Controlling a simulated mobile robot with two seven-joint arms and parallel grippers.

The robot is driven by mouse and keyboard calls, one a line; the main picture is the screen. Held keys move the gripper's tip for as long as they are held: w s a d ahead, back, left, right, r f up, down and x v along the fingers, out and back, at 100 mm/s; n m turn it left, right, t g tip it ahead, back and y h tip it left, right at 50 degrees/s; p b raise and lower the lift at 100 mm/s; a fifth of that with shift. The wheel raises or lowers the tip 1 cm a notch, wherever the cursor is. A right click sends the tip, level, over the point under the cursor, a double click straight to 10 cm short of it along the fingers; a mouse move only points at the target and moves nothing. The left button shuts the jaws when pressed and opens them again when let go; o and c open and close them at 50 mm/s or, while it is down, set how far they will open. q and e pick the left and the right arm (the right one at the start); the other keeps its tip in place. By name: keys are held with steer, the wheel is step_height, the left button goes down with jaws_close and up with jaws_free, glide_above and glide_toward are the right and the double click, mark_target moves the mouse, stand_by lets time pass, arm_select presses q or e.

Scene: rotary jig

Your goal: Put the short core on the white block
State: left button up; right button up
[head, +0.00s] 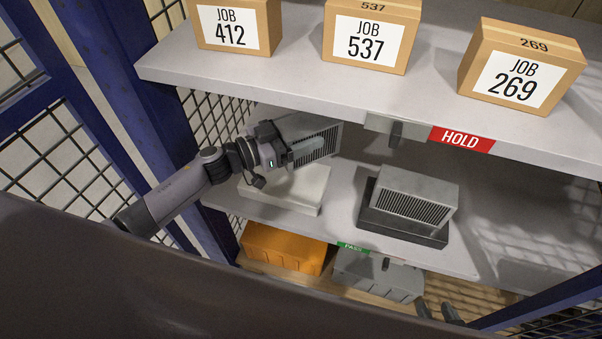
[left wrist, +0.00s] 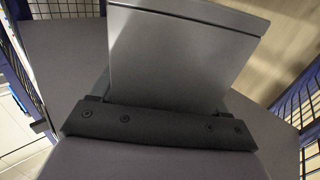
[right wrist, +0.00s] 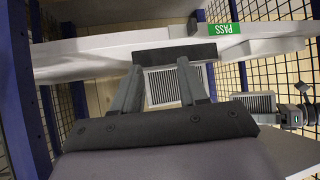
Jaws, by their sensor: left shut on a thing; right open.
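A grey finned core (head: 318,141) is in my left gripper (head: 290,152), which is shut on it over the white block (head: 312,189) on the middle shelf. In the head view the core appears tilted, and I cannot tell whether it touches the block. Its plain grey face fills the upper left wrist view (left wrist: 180,50). A second finned core (head: 418,188) sits on a black block (head: 378,220) to the right. I cannot tell for sure which core is shorter. My right gripper (head: 437,312) is open and empty, low in front of the shelf.
The upper shelf (head: 285,60) overhangs, with several cartons, a red HOLD label (head: 461,139) and a dark hook. A green PASS label (head: 352,247) marks the middle shelf's front edge. Orange (head: 283,248) and grey (head: 378,277) bins stand below. Mesh walls and blue posts flank the shelves.

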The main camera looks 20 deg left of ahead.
arm_select(q)
step_height(320, 180, down, 6)
steer(key=b, duration=0.6)
steer(key=shift+f, duration=0.15)
steer(key=shift+f+b, duration=0.45)
steer(key=shift+b, duration=0.15)
steer(key=shift+f, duration=0.2)
step_height(320, 180, down, 4)
steer(key=b, duration=0.4)
steer(key=shift+r+b, duration=0.25)
steer(key=shift+b, duration=0.05)
